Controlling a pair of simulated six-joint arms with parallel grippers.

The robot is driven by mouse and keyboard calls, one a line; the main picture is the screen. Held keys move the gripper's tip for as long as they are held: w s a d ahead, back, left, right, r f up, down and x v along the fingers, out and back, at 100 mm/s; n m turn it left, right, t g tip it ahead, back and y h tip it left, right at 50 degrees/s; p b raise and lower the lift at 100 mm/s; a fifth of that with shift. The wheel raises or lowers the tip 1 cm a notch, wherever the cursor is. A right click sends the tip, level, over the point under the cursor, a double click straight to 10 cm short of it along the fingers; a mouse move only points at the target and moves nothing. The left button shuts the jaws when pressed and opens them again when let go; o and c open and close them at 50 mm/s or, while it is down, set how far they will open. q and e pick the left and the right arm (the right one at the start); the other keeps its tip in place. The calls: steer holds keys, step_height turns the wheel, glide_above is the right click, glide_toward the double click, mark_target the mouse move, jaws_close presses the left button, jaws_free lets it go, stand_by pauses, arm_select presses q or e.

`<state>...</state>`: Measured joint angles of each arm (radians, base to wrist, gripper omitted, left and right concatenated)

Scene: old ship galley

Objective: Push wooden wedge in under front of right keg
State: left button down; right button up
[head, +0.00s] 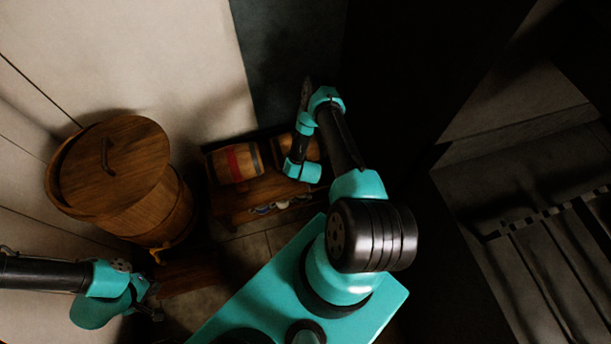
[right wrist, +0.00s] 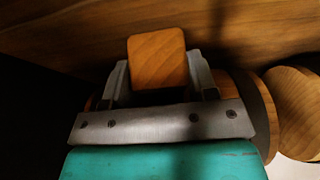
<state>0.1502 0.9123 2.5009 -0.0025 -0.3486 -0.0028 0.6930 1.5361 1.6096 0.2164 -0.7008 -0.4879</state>
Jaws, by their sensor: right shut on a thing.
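The wooden wedge (right wrist: 157,58) shows in the right wrist view as a light orange-brown block with rounded corners. My right gripper (right wrist: 160,82) is shut on it, one grey finger on each side. In the head view the right keg (head: 309,148) lies on a low wooden stand (head: 240,205), partly covered by my right arm. The right gripper's fingers are hidden there behind my teal wrist, in front of that keg. Whether the wedge touches the keg cannot be told. My left gripper (head: 152,300) is open and empty at the lower left.
A second keg (head: 235,163) with a red band lies left of the right keg. A large lidded wooden tub (head: 120,170) stands at the left, near my left arm. Small items (head: 280,205) sit at the stand's front. In the right wrist view, round wooden pieces (right wrist: 296,112) are close at the right.

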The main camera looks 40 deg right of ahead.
steer(key=shift+w+d, duration=0.25)
steer(key=shift+w, duration=0.25)
steer(key=o, duration=0.8)
steer(key=shift+c, duration=0.2)
steer(key=shift+c, duration=0.4)
steer(key=s+v, duration=0.1)
steer(key=v, duration=0.9)
steer(key=shift+s+a+f, duration=0.2)
steer(key=shift+a+f, duration=0.15)
steer(key=shift+f, duration=0.1)
